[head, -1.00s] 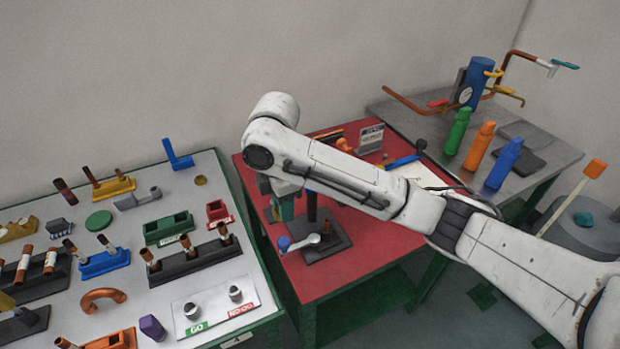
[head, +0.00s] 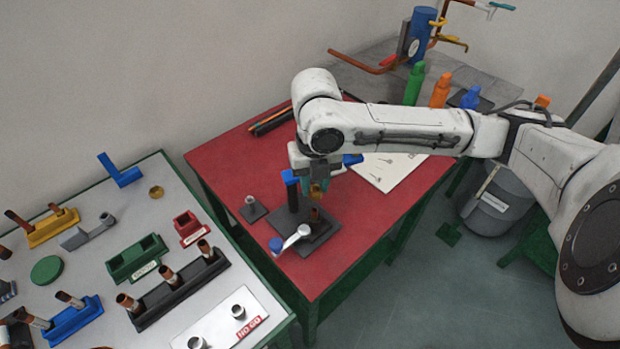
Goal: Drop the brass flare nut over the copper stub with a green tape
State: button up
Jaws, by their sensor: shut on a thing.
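My gripper (head: 315,187), with teal fingers, points down over the red table, shut on a small brass-coloured piece (head: 317,195) that looks like the flare nut. Below it, apparently apart, a short copper stub (head: 315,214) stands upright on a dark fixture plate (head: 316,240). I cannot make out green tape on this stub. A separate brass ring (head: 156,192) lies on the grey table at left. Other copper stubs stand in a black block (head: 180,292), a blue block (head: 75,320) and a yellow block (head: 52,228); I see no clear green tape there.
A blue-topped post (head: 292,190) and a blue-knobbed lever (head: 290,240) stand close to the gripper on the fixture. A small grey block (head: 252,209) with a peg is left of it. A white board (head: 385,170) lies behind.

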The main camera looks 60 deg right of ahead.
aim_at(314, 207)
jog(key=shift+w+d+f, duration=0.1)
jog(key=shift+f, duration=0.05)
jog(key=shift+f+b, duration=2.15)
jog(key=shift+f, duration=0.2)
jog(key=shift+f, duration=0.25)
jog(key=shift+f+b, duration=0.3)
jog(key=shift+b, duration=0.25)
jog(key=shift+f+b, duration=0.55)
jog(key=shift+f, duration=0.15)
jog(key=o, duration=0.8)
